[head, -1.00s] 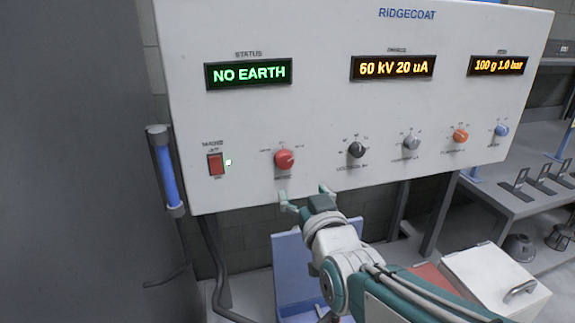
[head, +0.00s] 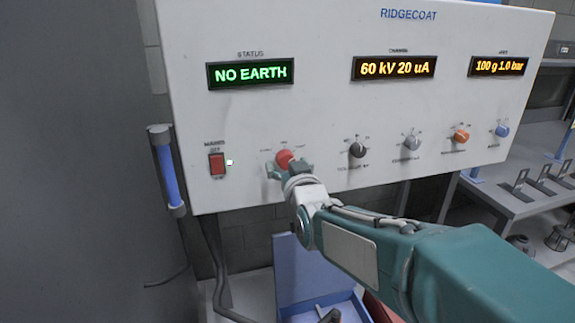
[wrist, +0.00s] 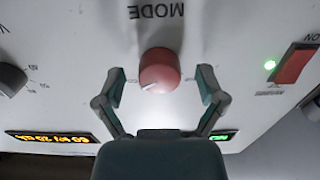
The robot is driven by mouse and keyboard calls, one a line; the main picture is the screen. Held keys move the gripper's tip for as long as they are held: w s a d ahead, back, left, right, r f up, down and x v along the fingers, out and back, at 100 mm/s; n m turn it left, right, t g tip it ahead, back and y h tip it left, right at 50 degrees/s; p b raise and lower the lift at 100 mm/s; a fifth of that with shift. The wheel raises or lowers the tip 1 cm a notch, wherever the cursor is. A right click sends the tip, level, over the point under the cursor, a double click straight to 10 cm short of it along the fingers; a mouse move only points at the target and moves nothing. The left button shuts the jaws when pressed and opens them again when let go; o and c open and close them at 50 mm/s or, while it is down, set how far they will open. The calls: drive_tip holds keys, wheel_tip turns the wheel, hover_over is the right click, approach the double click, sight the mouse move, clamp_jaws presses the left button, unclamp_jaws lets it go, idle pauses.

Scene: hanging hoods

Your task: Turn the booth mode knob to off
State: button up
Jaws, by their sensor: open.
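The booth mode knob is a round red knob (head: 284,158) on the lower left of the white panel. In the wrist view the red knob (wrist: 160,70) sits under the upside-down word MODE, with a pale pointer mark on its lower left edge. My gripper (wrist: 160,80) is open, with one finger on each side of the knob and a visible gap to each. In the head view my gripper (head: 289,170) is right at the knob and covers its lower part. The small labels around the knob are too blurred to read surely.
A red rocker switch (head: 217,164) with a lit green lamp is left of the knob. A black knob (head: 357,149) and several other knobs are to the right. The status display (head: 250,73) reads NO EARTH. A blue-handled bar (head: 167,170) is at the panel's left edge.

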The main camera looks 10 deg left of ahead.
drive_tip(key=shift+c, duration=0.2)
drive_tip(key=c, duration=1.1)
drive_tip(key=shift+n, duration=0.4)
drive_tip(key=n, duration=1)
drive_tip(key=shift+d+n, duration=0.15)
drive_tip(key=shift+n, duration=0.25)
